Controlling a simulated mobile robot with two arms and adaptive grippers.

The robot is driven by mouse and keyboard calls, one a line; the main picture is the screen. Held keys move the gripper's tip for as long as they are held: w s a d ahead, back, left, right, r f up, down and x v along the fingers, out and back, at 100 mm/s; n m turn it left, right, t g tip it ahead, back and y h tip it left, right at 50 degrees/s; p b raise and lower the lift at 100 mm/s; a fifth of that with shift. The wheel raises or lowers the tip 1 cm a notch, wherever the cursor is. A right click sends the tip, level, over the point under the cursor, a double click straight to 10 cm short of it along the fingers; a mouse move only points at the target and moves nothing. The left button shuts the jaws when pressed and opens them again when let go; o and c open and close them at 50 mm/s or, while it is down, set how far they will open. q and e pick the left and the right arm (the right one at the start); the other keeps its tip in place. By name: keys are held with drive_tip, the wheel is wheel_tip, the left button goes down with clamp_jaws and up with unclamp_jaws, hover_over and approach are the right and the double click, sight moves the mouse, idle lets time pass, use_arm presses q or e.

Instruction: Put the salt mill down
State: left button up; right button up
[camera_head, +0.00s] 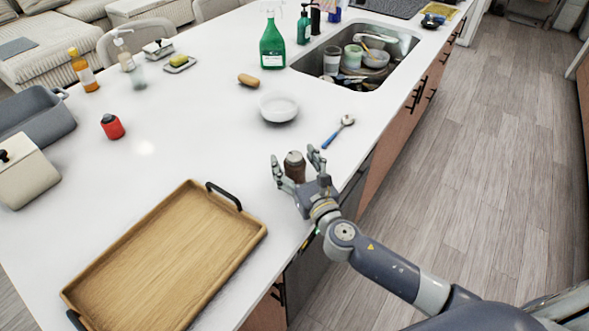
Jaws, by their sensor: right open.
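The salt mill (294,168), a small dark brown piece with a rounded top, is upright at the counter's right edge. My right gripper (295,158) comes in from the lower right and is open, with one finger on each side of the mill. The mill's lower part is partly hidden by the gripper, and I cannot tell whether a finger touches it. My left gripper is not in view.
A wooden tray (170,262) with black handles lies at the lower left. The sink (402,45) holds dishes. Counter left of the mill is clear.

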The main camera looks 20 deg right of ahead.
drive_tip(key=shift+w+a, duration=0.1)
drive_tip(key=shift+w, duration=0.1)
drive_tip(key=c, duration=1.4)
drive_tip(key=shift+r, duration=0.1)
